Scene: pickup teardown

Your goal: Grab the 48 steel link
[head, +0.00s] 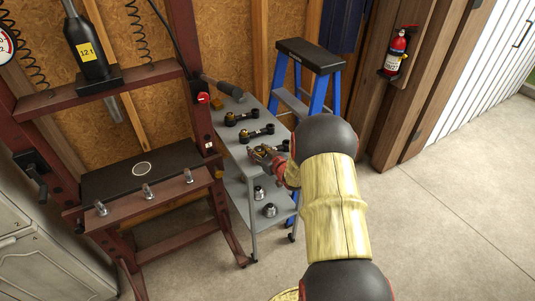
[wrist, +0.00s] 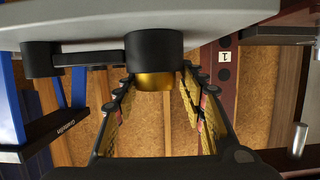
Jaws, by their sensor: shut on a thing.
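Three black links with brass-coloured bushes lie in a row on the top shelf of a grey cart (head: 232,153): a far one (head: 243,117), a middle one (head: 256,133) and a near one (head: 282,146). My gripper (head: 264,153) is at the near link. In the wrist view, my gripper (wrist: 158,80) has its fingers on either side of the brass bush below the link's large black end (wrist: 154,46), shut on it. The link's smaller end (wrist: 40,60) reaches left. The link appears to be still against the shelf. I cannot read any 48 marking.
A hammer-like tool (head: 223,87) lies at the shelf's back. Metal parts (head: 269,209) sit on the lower shelf. A red press frame (head: 188,50) stands close on the left, a blue stepladder (head: 318,92) behind. Open floor (head: 440,200) lies to the right.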

